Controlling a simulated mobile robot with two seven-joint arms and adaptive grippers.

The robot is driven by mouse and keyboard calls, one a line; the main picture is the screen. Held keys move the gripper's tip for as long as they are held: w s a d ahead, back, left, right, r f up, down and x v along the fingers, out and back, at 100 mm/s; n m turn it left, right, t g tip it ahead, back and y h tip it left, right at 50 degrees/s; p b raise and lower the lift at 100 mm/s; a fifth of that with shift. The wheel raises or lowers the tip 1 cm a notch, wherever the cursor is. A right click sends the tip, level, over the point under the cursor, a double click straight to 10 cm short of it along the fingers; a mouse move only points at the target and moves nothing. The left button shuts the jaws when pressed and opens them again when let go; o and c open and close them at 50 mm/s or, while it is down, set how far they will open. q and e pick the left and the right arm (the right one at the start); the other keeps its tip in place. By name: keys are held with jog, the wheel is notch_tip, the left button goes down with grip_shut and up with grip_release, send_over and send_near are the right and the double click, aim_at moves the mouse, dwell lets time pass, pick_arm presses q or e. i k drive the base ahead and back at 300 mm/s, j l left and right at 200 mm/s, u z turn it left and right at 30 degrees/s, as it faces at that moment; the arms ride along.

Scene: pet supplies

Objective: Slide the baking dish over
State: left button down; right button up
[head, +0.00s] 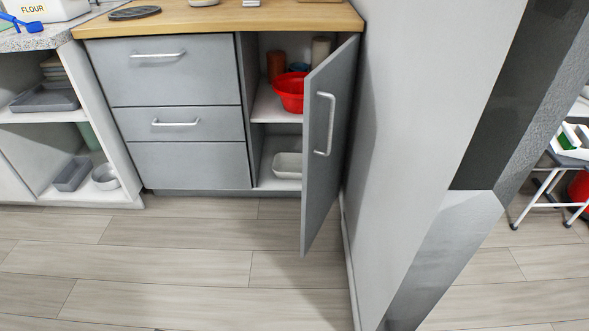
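A pale, shallow rectangular dish (288,166), which looks like a baking dish, sits on the lower shelf of the grey cabinet, behind its open door (340,130). The door hides part of the compartment's right side. A dark grey rectangular tray (45,101) lies on a shelf of the open unit at the left, and a deeper grey rectangular dish (72,174) stands on that unit's bottom shelf. I cannot tell for sure which of these is the baking dish. Neither of my grippers shows in the head view.
A red bowl (289,93) and an orange-brown container (276,65) stand on the cabinet's upper shelf. The door sticks out over clear wood-look floor (180,260). A wall (420,110) stands close at its right. A folding step stool (552,190) is at the far right.

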aim_at(285, 166)
jog(key=z, duration=1.05)
jog(key=j+z, duration=1.05)
jog(key=k+j+z, duration=0.2)
jog(key=j, duration=0.15)
jog(key=j+z, duration=0.15)
jog(key=j, duration=0.15)
jog(key=k+j+z, duration=0.2)
jog(key=j, duration=0.15)
jog(key=k+j, duration=0.15)
jog(key=j, duration=0.2)
jog(key=k+j+z, duration=0.1)
jog(key=j, duration=0.2)
jog(key=k+j, duration=0.2)
jog(key=j, duration=0.15)
